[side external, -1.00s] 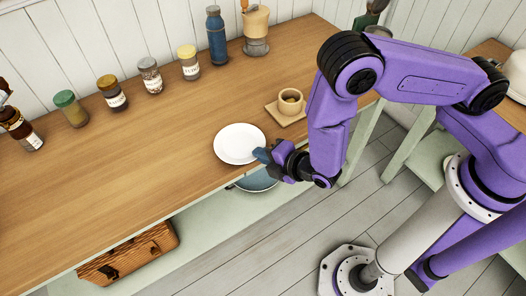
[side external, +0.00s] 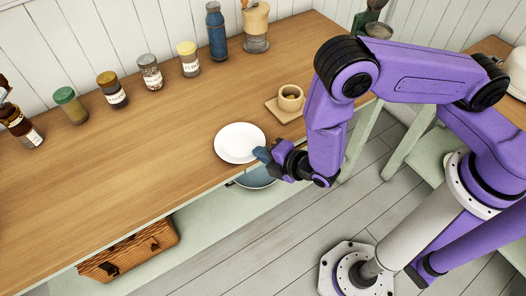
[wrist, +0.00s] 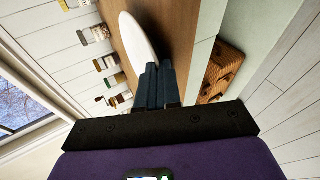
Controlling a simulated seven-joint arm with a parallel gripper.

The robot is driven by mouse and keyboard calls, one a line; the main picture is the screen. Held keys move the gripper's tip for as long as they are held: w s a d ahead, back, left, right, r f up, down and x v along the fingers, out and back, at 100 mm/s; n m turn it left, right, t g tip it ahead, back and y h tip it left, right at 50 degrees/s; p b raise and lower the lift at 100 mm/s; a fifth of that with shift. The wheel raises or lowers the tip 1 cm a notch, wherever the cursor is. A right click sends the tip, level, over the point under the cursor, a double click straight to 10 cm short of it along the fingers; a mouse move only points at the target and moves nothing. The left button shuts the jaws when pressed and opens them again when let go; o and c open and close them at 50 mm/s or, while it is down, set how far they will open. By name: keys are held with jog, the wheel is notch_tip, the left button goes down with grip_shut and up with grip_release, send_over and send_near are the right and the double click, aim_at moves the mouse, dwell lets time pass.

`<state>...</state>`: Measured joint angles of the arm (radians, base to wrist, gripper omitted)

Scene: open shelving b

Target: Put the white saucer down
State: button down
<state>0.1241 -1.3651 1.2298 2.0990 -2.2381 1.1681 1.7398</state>
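The white saucer (side external: 240,142) is level, or close to it, at the front edge of the wooden counter. I cannot tell whether it touches the wood or hovers just above it. My gripper (side external: 261,154) comes from the right and front, with its blue-grey fingers at the saucer's near right rim. In the wrist view, the fingers (wrist: 158,84) are close together at the rim of the saucer (wrist: 136,42). They look shut on it; the exact contact is partly hidden.
A cup (side external: 290,97) stands on a square wooden coaster (side external: 277,110) right of the saucer. Several jars, a blue bottle (side external: 216,32) and a grinder (side external: 256,28) line the back. A blue bowl (side external: 256,178) and wicker case (side external: 130,252) sit below. The counter (side external: 110,170) left of the saucer is clear.

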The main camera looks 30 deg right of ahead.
jog(key=c, duration=1.2)
grip_release()
jog(key=shift+c, duration=0.2)
jog(key=shift+s+f, duration=0.1)
jog(key=shift+s, duration=0.15)
jog(key=r+v, duration=0.1)
jog(key=v, duration=1.6)
jog(key=w+d+r+m+g+h, duration=0.3)
jog(key=d+r+m+h, duration=0.4)
jog(key=d, duration=0.6)
jog(key=s+d+r+m+g+y, duration=0.1)
jog(key=s+d+r+g+y, duration=0.3)
jog(key=s+r+g, duration=0.4)
jog(key=shift+s+d+r+g, duration=0.3)
jog(key=shift+s+d, duration=0.25)
jog(key=shift+s, duration=0.5)
